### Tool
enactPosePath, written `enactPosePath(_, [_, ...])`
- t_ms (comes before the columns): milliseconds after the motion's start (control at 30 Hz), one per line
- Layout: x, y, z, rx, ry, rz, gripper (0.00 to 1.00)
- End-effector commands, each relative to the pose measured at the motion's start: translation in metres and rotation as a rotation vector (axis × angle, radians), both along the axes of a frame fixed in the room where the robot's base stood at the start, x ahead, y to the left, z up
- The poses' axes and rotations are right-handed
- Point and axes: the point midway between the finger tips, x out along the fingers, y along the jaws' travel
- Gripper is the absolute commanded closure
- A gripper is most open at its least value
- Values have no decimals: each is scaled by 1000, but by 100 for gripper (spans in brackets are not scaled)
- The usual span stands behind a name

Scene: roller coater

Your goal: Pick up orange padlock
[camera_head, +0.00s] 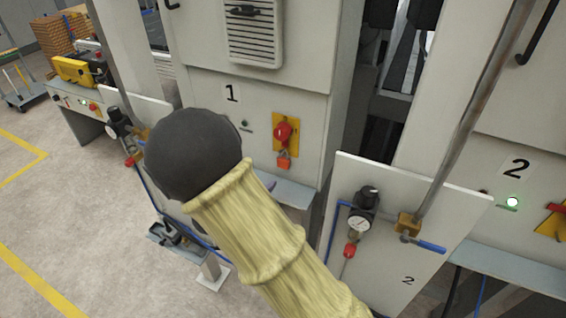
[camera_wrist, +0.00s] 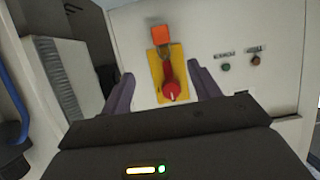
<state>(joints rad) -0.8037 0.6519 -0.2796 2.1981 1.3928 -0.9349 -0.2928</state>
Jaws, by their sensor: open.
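The orange padlock (camera_head: 284,160) hangs below a red rotary switch (camera_head: 283,132) on a yellow plate on the grey panel marked 1. In the wrist view the padlock (camera_wrist: 160,34) shows at the top of the yellow plate (camera_wrist: 154,68), with its shackle through the plate near the red switch (camera_wrist: 171,88). My gripper (camera_wrist: 161,80) is open, its two dark fingers to either side of the plate in that picture. Nothing is between the fingertips that I can see as held. In the head view my arm hides most of the gripper.
A small shelf ledge (camera_head: 290,190) runs below the panel. A pressure gauge panel (camera_head: 385,230) marked 2 stands at the right, with a blue-handled valve and a slanted pipe. Another gauge panel (camera_head: 140,110) stands at the left. The floor (camera_head: 75,200) at the left is clear.

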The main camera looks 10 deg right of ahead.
Motion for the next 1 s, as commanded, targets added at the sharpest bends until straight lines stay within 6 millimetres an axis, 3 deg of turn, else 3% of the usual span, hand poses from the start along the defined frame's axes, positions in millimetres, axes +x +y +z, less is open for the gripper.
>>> enactPosePath(600, [77, -59, -38, -1, 1, -1, 38])
enactPosePath(1000, [84, -62, -43, 0, 0, 0, 38])
